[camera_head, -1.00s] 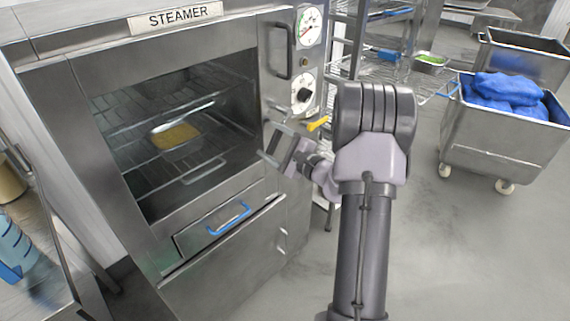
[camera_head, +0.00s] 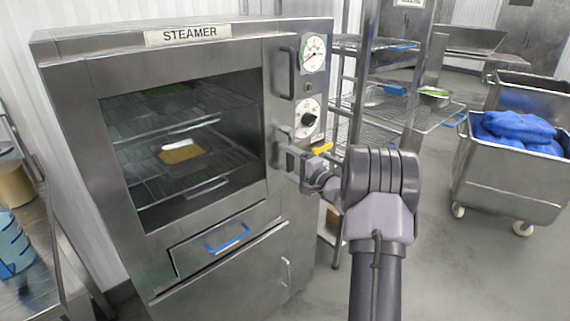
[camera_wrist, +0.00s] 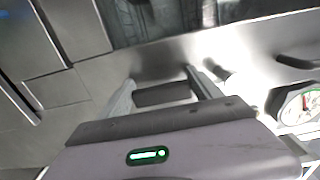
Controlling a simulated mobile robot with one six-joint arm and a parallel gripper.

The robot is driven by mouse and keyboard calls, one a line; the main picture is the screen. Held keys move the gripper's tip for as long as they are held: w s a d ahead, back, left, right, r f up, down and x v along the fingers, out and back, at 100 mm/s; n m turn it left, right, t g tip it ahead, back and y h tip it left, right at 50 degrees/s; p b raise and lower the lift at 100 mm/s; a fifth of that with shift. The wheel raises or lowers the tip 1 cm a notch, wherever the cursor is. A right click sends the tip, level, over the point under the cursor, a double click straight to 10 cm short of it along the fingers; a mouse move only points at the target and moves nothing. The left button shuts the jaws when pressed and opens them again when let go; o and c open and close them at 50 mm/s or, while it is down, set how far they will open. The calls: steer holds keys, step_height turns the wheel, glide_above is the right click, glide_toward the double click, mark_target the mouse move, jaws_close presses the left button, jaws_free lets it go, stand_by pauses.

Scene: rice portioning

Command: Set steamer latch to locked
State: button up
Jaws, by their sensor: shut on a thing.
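The steamer (camera_head: 75,130) stands on the left with its windowed door (camera_head: 190,222) closed against the front. My gripper (camera_head: 296,152) is at the door's right edge, below the lower dial. In the wrist view, my gripper's two fingers (camera_wrist: 163,92) are on either side of a dark block (camera_wrist: 162,96), which I take to be the steamer latch. The fingers and my wrist hide most of the latch in the head view, so its exact setting cannot be told. A yellow lever (camera_head: 321,148) shows just above my wrist.
The vertical door handle (camera_head: 288,73), a gauge (camera_head: 313,53) and a dial (camera_head: 307,118) are above my gripper. A wire rack (camera_head: 375,100) stands behind. A metal cart (camera_head: 510,180) with blue cloths is at right. Floor between is clear.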

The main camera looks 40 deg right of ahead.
steer(key=shift+d, duration=0.1)
stand_by(0.3)
steer(key=o, duration=2.1)
steer(key=shift+c, duration=0.2)
steer(key=shift+s, duration=0.1)
steer(key=s+d+p, duration=0.1)
steer(key=s+p, duration=0.2)
steer(key=s, duration=1.4)
steer(key=shift+s+d, duration=0.15)
